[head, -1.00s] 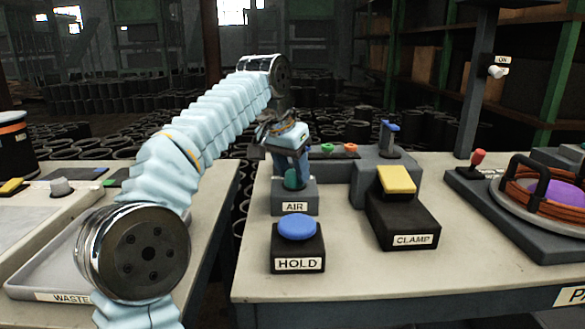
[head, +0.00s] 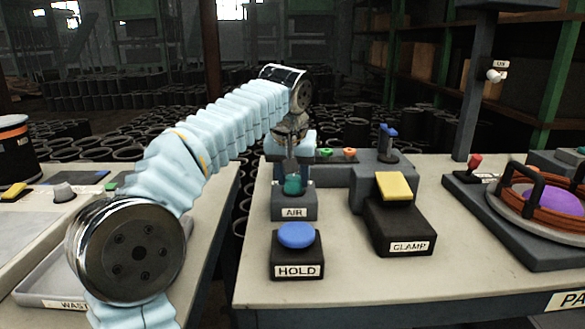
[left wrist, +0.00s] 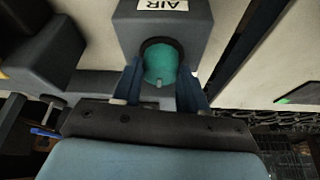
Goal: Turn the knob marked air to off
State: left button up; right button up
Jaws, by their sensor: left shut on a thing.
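The air knob (head: 292,186) is a round teal knob on a grey box (head: 294,206) labelled AIR, on the bench left of centre. My left gripper (head: 292,178) reaches down over it from above, fingers pointing down. In the left wrist view, the teal knob (left wrist: 160,64) sits between the two dark blue fingers (left wrist: 161,82), which are shut on its sides. A small pale mark shows on the knob's edge, towards the gripper. No on or off lettering for the knob is readable. My right gripper is not in view.
The HOLD button (head: 296,235) stands in front of the AIR box. The CLAMP pedal (head: 394,186) is to the right. Behind are green and orange buttons (head: 349,152) and a blue-topped lever (head: 388,130). A coiled orange hose (head: 548,208) lies at the right.

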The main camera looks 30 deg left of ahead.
pick_arm(q)
jog(key=n+y+p, duration=0.1)
jog(key=n, duration=0.2)
jog(key=shift+d+r+g, duration=0.1)
jog(key=shift+g, duration=0.2)
jog(key=shift+w+n+g+y, duration=0.15)
jog(key=shift+n+g+y, duration=0.3)
jog(key=shift+n, duration=1.25)
jog(key=o, duration=1)
